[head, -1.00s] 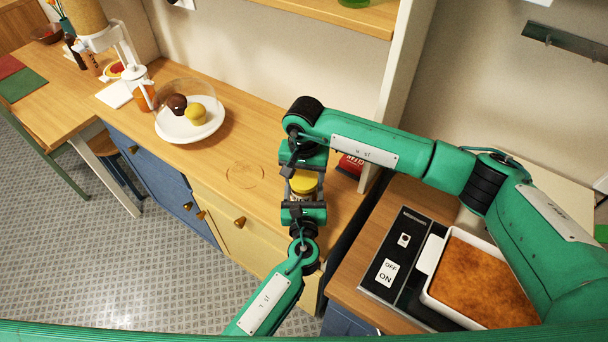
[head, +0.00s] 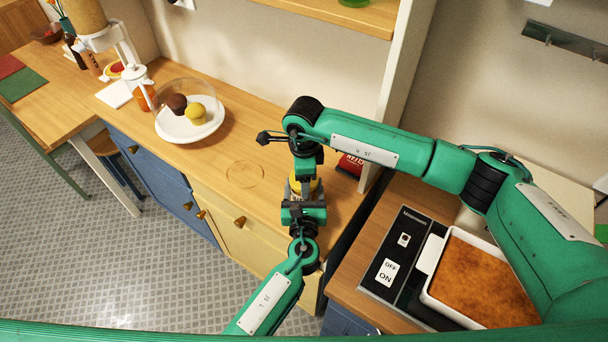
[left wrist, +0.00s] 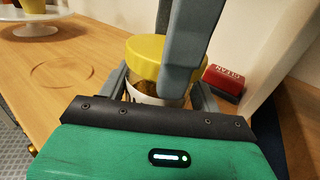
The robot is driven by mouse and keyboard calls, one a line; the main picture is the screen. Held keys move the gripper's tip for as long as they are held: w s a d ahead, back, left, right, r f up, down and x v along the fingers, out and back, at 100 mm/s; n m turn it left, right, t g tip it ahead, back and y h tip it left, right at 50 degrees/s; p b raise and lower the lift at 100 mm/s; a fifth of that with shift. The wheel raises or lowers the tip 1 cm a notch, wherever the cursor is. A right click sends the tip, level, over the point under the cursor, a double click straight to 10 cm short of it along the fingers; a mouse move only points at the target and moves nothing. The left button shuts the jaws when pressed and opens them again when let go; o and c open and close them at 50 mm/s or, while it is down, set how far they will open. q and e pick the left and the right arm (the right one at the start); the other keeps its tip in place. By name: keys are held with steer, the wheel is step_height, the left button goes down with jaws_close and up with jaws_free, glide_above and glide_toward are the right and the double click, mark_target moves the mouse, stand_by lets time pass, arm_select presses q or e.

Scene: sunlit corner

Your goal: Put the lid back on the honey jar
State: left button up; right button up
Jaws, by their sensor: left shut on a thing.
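The honey jar (left wrist: 145,95) stands upright on the counter, with a pale label and amber contents. Its yellow lid (left wrist: 150,55) sits on top of it, roughly level; whether it is tight cannot be seen. In the head view a sliver of the lid (head: 317,185) shows between my grippers. My left gripper (head: 303,198) is shut around the jar's body from the front. My right gripper (left wrist: 180,80) comes down from above, one finger in front of the lid and another partly hidden behind. Whether it presses on the lid cannot be told.
A faint ring mark (head: 244,174) lies on clear counter to the left. A white cake plate (head: 190,132) with two muffins under a clear dome stands farther left.

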steer(key=m, duration=0.7)
steer(key=shift+m, duration=0.4)
steer(key=m, duration=0.6)
steer(key=o, duration=1.2)
steer(key=shift+c, duration=0.2)
step_height(320, 180, up, 12)
